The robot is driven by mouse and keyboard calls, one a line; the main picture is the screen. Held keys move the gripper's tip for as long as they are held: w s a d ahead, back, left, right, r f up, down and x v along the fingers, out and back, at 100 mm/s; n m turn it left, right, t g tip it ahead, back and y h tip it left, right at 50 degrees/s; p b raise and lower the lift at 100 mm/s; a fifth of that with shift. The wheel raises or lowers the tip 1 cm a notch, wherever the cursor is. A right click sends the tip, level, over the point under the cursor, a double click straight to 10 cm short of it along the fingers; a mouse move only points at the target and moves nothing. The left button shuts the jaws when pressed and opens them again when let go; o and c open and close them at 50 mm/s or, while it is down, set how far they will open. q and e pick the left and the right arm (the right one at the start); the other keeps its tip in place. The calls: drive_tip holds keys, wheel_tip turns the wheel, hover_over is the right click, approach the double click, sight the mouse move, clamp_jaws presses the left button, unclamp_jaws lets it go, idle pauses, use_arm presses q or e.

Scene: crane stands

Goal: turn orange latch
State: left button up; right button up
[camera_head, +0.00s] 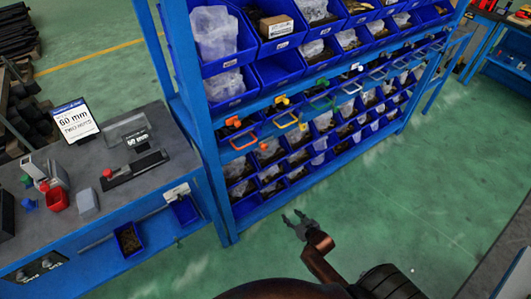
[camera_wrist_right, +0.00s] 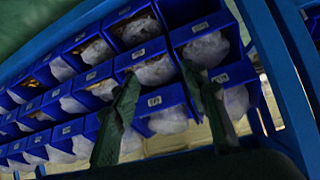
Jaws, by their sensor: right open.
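An orange latch (camera_head: 235,122) with an orange loop handle (camera_head: 243,141) sits at the left end of a row of coloured latches on the blue rack's rail. My right gripper (camera_head: 291,217) is open and empty, low in front of the rack, below and to the right of the orange latch and apart from it. In the right wrist view its two fingers (camera_wrist_right: 160,75) stand apart before blue bins. The orange latch cannot be made out in that view. My left gripper is not in view.
Yellow (camera_head: 283,102), green (camera_head: 322,86) and paler latches continue rightward along the rail. Blue bins (camera_head: 275,70) with bagged parts fill the rack. A grey bench (camera_head: 70,215) with a sign and small red items stands at left. Green floor (camera_head: 400,190) is clear at right.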

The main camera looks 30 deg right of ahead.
drive_tip(key=w+r+t+b, duration=0.15)
drive_tip(key=w+r, duration=0.25)
drive_tip(key=r, duration=0.4)
drive_tip(key=w+r+t, duration=0.2)
drive_tip(key=w+r, duration=0.2)
drive_tip(key=r, duration=0.4)
drive_tip(key=t+y+b, duration=0.1)
drive_tip(key=t+b, duration=0.1)
drive_tip(key=t, duration=0.1)
approach(265, 148)
drive_tip(key=w, duration=0.2)
drive_tip(key=shift+m, duration=0.3)
drive_tip(key=w, duration=0.3)
drive_tip(key=w+b, duration=0.1)
drive_tip(key=w, duration=0.2)
drive_tip(key=shift+w+f, duration=0.25)
drive_tip(key=shift+w, duration=0.15)
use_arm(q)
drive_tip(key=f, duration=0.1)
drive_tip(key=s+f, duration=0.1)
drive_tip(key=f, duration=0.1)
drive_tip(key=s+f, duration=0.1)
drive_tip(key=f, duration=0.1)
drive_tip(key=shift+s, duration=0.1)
use_arm(e)
drive_tip(key=shift+c, duration=0.7)
clamp_jaws()
